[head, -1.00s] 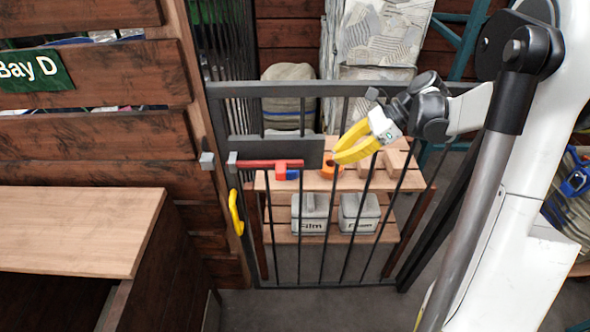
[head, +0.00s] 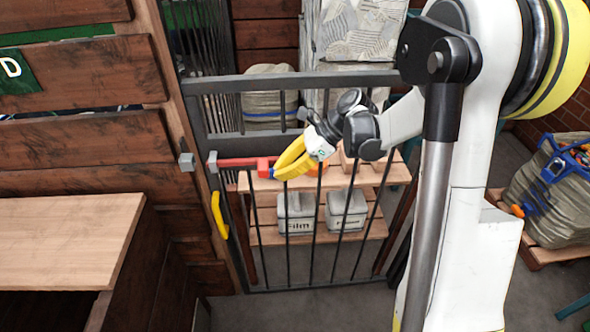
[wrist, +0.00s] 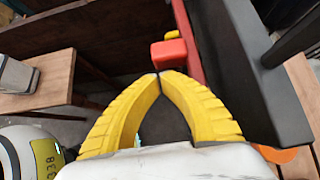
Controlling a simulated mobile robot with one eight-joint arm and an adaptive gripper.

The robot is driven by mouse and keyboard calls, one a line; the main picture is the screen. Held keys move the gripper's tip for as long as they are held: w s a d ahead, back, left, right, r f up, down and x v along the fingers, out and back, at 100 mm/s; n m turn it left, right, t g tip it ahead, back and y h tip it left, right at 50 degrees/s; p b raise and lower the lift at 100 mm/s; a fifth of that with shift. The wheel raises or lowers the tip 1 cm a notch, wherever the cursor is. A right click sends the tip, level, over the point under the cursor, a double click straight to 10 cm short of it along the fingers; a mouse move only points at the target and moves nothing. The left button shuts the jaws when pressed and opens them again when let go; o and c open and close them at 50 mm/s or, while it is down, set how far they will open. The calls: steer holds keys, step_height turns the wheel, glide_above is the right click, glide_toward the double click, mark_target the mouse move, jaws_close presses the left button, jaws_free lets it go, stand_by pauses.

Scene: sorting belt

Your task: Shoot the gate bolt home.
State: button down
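The gate bolt (head: 240,163) is a red bar with a stubby handle on the dark gate (head: 290,82), left of my gripper in the head view. Its left end sits at a grey block on the gate's edge. A gap separates that block from the grey keeper (head: 187,161) on the wooden post. My gripper (head: 279,172) has its yellow fingers shut, tips together, with nothing between them. In the wrist view the tips (wrist: 158,75) are just short of the red handle (wrist: 168,54). I cannot tell whether they touch it.
A wooden shelf (head: 262,236) with grey tins (head: 346,213) stands behind the bars. A wooden counter (head: 60,238) is at the left. Bare floor lies before the gate.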

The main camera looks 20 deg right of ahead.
steer(key=shift+w+a, duration=0.15)
steer(key=shift+a, duration=0.1)
steer(key=w+a, duration=0.2)
steer(key=a, duration=0.4)
steer(key=shift+a, duration=0.15)
steer(key=d+f+p+v, duration=0.1)
steer(key=f+p+v, duration=0.1)
steer(key=v, duration=1.1)
steer(key=shift+s+d, duration=0.3)
steer(key=shift+d, duration=0.05)
